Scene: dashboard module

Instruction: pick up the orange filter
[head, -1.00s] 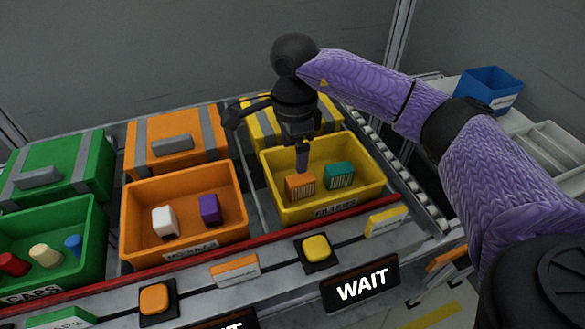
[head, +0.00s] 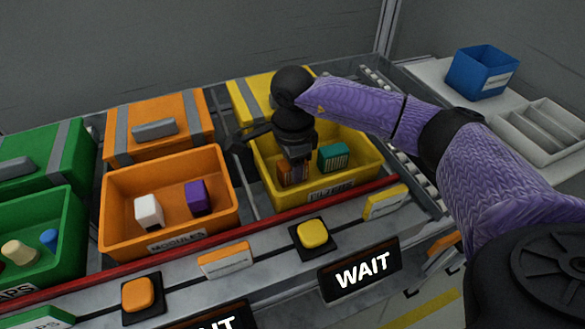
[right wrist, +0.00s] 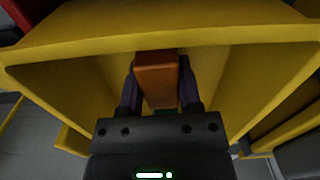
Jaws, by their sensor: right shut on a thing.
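The orange filter (head: 284,176) is in the yellow bin (head: 360,178), at its left side in the head view. My right gripper (head: 293,168) reaches down into the bin and is shut on the orange filter. In the right wrist view the orange filter (right wrist: 156,76) sits between the two dark fingers of my right gripper (right wrist: 160,85), near the yellow bin wall (right wrist: 75,45). I cannot tell whether the filter touches the bin floor. A teal filter (head: 333,156) stands to the right in the same bin. My left gripper is not in view.
An orange bin (head: 170,236) with a white block and a purple block stands to the left. A green bin (head: 72,235) is farther left. A red rail (head: 262,224) and a yellow button (head: 313,233) lie in front. A blue bin (head: 480,75) is at the back right.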

